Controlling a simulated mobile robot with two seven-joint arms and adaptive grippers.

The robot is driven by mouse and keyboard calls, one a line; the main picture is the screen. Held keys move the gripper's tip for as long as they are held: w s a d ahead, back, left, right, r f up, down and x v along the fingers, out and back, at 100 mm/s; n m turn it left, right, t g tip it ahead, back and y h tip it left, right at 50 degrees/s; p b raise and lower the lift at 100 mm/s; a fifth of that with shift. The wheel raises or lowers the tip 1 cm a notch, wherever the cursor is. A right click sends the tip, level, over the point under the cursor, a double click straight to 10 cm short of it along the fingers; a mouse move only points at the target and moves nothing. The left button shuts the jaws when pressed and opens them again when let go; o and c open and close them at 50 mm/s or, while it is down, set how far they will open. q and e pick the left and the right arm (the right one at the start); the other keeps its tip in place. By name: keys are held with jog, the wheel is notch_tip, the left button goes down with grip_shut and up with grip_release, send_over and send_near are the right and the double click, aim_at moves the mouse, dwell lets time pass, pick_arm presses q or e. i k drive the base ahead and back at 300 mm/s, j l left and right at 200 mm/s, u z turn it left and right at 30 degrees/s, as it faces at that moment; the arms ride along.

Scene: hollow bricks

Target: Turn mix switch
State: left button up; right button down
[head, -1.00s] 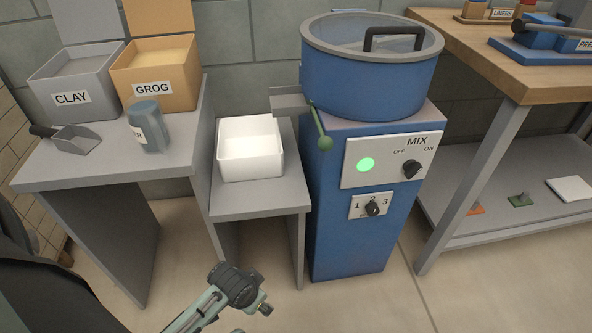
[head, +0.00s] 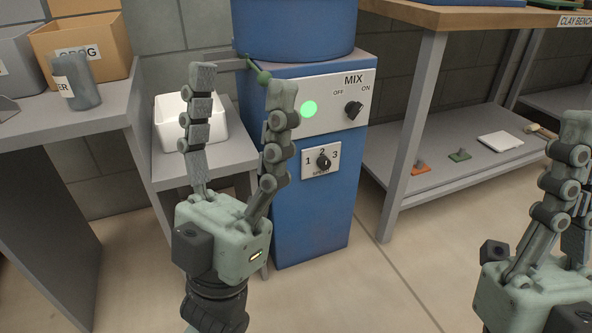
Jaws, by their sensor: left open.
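The MIX switch (head: 353,110) is a black knob on a white panel (head: 335,122) on the blue mixer (head: 310,220). It appears turned toward the ON label at its upper right. A green light (head: 309,109) glows left of it. My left gripper (head: 242,90) is open and empty, pointing up, to the left of the switch and apart from it. Its right finger overlaps the panel's left edge in the picture. My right gripper (head: 573,150) is at the right edge, partly cut off, and its opening is unclear.
A speed knob (head: 323,162) marked 1, 2, 3 sits below the panel. A green-knobbed lever (head: 261,76) is behind my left gripper. A white bin (head: 218,122) stands left of the mixer. The clay bench (head: 467,17) with a lower shelf (head: 450,175) stands to the right.

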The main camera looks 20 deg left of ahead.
aim_at(353, 109)
jog(key=i+l, duration=0.15)
jog(key=l, duration=0.25)
jog(key=i+l+u, duration=0.1)
jog(key=l, duration=0.25)
jog(key=i+l, duration=0.25)
jog(key=l, duration=0.15)
jog(key=i+l, duration=0.15)
jog(key=l, duration=0.25)
jog(key=i+l+u, duration=0.1)
jog(key=l, duration=0.3)
